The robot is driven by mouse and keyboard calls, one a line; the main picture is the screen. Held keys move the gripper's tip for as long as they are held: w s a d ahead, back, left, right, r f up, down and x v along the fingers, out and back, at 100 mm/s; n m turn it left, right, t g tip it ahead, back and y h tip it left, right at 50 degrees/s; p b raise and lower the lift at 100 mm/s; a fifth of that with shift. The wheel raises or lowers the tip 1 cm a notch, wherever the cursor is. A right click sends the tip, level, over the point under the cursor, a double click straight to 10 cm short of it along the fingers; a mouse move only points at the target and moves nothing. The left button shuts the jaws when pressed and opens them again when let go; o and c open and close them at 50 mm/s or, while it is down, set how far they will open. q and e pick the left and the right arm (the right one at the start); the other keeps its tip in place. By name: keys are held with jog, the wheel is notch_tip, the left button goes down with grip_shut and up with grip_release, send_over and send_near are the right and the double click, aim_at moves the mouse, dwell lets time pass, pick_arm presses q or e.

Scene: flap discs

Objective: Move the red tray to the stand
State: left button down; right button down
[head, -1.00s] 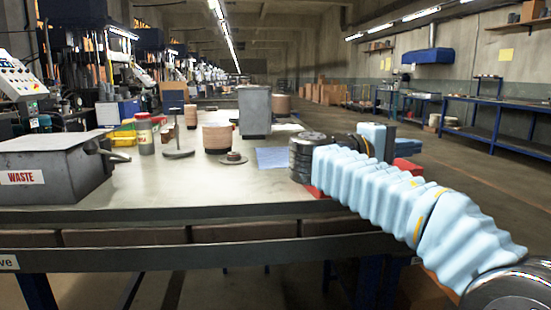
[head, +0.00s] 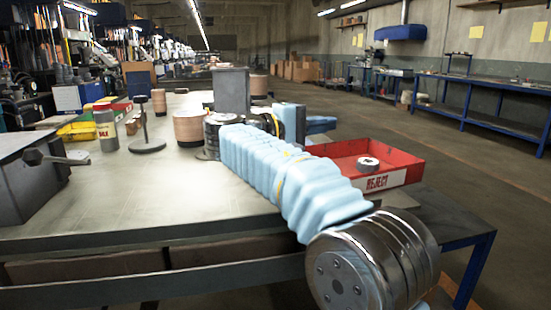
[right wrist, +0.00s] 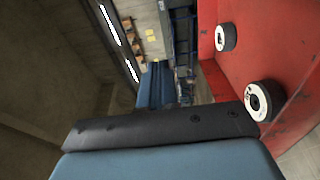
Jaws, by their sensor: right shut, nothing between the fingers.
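The red tray (head: 408,162), marked REJECT, lies to the right of the grey bench, partly hidden by my right arm. A small pale flap disc (head: 368,164) is in it. The right wrist view shows part of the tray (right wrist: 292,45) with two discs (right wrist: 264,98) close by on the right. My right gripper (head: 318,124) is shut and empty at the end of the light-blue sleeved arm, beyond the tray's left far side and apart from it. I cannot tell which thing is the stand. My left gripper is out of view.
A dark-topped table (head: 455,210) with blue legs is beside the bench, under or near the tray.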

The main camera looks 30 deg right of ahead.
jog(key=w+a+p, duration=0.4)
jog(key=w+a, duration=0.4)
notch_tip(320, 180, down, 10)
jog(key=shift+d+r+b, duration=0.1)
jog(key=shift+r+b, duration=0.05)
jog(key=shift+b, duration=1.1)
jog(key=shift+d+f, duration=0.1)
jog(key=shift+f, duration=0.1)
jog(key=shift+s+d, duration=0.25)
jog(key=shift+s, duration=0.1)
jog(key=shift+d, duration=0.1)
